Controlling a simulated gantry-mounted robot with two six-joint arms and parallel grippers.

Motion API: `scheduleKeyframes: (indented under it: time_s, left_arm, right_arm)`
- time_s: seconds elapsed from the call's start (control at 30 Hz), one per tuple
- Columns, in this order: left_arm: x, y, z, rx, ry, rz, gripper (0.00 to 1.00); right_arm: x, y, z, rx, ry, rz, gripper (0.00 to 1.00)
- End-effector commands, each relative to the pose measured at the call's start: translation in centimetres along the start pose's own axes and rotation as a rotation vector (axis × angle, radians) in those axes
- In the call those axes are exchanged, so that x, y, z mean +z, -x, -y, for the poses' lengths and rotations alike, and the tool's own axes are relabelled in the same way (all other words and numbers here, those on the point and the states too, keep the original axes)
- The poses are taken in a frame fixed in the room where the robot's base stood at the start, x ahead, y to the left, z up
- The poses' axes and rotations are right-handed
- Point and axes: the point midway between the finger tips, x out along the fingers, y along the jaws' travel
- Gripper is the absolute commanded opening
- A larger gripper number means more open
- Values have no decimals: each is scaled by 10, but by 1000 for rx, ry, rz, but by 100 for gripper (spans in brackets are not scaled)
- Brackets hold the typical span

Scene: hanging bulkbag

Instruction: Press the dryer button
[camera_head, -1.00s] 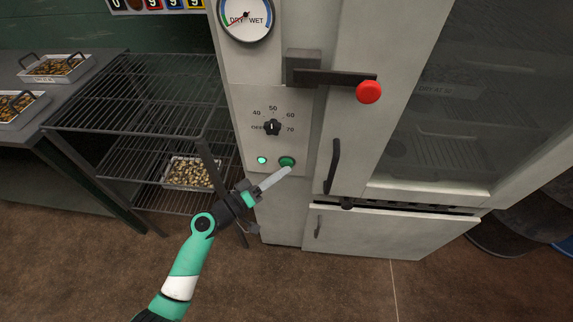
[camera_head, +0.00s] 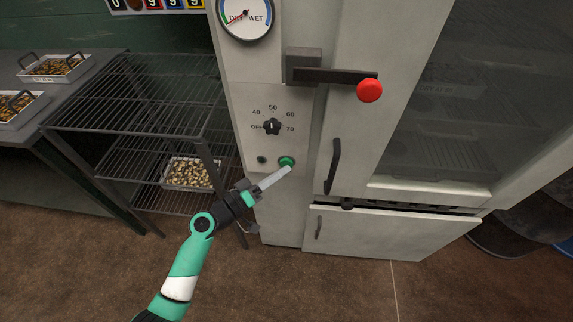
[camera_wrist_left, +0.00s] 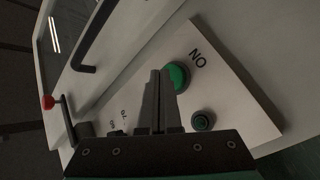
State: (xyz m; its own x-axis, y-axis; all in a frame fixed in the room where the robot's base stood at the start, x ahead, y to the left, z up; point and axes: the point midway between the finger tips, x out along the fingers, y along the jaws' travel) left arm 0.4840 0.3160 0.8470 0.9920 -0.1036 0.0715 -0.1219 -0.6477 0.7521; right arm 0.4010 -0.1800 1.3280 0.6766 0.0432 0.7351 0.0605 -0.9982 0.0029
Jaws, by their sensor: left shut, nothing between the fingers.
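The green dryer button (camera_head: 287,162) is on the lower part of the dryer's pale control panel (camera_head: 250,105). My left gripper (camera_head: 289,169) is shut and empty, with its fingertips at the button's lower edge in the head view. In the left wrist view the button (camera_wrist_left: 177,77) shows beside the fingertips (camera_wrist_left: 160,72), next to the letters "ON". Whether the tips touch it I cannot tell. A small indicator lamp (camera_head: 262,160) left of the button is dark; it also shows in the left wrist view (camera_wrist_left: 203,121). My right gripper is not in view.
Above the button are a temperature dial (camera_head: 272,127) and a dry/wet gauge (camera_head: 246,18). A latch lever with a red knob (camera_head: 369,90) and a door handle (camera_head: 333,165) stick out at the right. A wire rack (camera_head: 150,95) with a tray (camera_head: 188,173) stands left.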

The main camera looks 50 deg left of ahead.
Motion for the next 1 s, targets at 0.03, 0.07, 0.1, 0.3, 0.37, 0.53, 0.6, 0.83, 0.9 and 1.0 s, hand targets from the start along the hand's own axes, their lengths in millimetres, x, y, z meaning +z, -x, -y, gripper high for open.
scheduleKeyframes:
  time_s: [0.03, 0.07, 0.1, 0.3, 0.37, 0.53, 0.6, 0.83, 0.9, 1.0]
  left_arm:
    - [0, 0, 0, 0, 0, 0, 0]
    - [0, 0, 0, 0, 0, 0, 0]
    - [0, 0, 0, 0, 0, 1, 0]
    - [6, 8, -6, 0, 1, 2, 0]
    - [10, 13, -10, 0, 1, 2, 0]
    - [20, 27, -20, 0, 1, 3, 0]
    - [24, 32, -24, 0, 1, 3, 0]
    - [31, 42, -31, 0, 1, 2, 0]
    - [31, 42, -31, 0, 1, 1, 0]
    - [31, 42, -31, 0, 1, 1, 0]
  right_arm:
    - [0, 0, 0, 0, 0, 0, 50]
    - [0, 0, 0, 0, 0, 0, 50]
    - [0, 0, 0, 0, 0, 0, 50]
    - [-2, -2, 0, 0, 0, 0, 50]
    - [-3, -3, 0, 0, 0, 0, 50]
    - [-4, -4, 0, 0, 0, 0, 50]
    - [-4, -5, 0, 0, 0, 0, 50]
    - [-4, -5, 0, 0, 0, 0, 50]
    - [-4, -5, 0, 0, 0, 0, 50]
    - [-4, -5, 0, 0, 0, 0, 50]
